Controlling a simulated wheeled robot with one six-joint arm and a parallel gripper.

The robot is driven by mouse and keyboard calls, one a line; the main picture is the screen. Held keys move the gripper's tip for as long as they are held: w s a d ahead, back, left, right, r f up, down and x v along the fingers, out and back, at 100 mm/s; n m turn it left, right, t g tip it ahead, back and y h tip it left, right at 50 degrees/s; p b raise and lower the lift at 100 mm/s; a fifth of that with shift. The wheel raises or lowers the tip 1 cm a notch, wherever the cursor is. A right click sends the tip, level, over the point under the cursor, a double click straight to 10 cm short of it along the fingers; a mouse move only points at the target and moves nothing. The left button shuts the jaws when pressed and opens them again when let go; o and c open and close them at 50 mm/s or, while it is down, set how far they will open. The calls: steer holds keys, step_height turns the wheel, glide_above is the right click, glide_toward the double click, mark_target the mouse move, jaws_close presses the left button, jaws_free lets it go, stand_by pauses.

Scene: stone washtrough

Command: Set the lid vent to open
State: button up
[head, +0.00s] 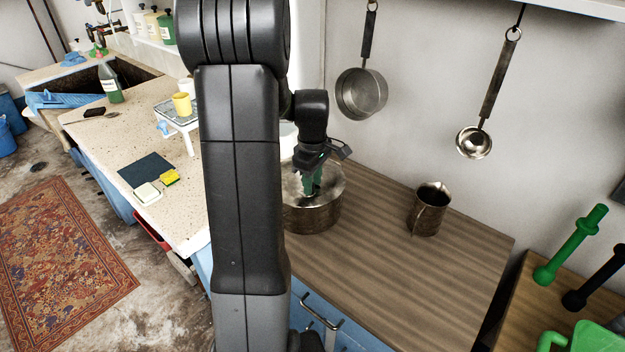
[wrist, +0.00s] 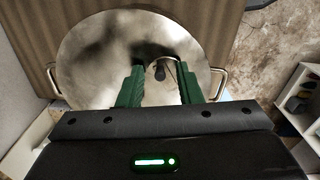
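A metal pot with a round lid (head: 328,184) stands on the left part of the wooden counter in the head view, partly hidden behind my arm. The lid (wrist: 105,50) fills much of the wrist view, with a loop handle at each side of the pot. A small dark knob (wrist: 160,73), which may be the vent, sits on the lid beside a thin curved wire. My gripper (wrist: 158,80) is over the lid with its green fingers apart, one on each side of the knob. In the head view my gripper (head: 312,182) points down at the lid. The vent's setting cannot be read.
A metal jug (head: 429,209) stands on the wooden counter (head: 400,270) to the right of the pot. A saucepan (head: 361,92) and a ladle (head: 475,140) hang on the wall behind. The counter's front half is clear.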

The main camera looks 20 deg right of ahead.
jaws_close()
steer(key=shift+m, duration=0.3)
steer(key=m, duration=0.4)
steer(key=s+a+m, duration=0.1)
steer(key=m, duration=0.3)
steer(key=a+m, duration=0.1)
steer(key=m, duration=0.2)
steer(key=shift+s+a+b, duration=0.1)
steer(key=shift+s+b, duration=0.05)
steer(key=shift+b, duration=0.15)
steer(key=shift+m, duration=0.3)
jaws_free()
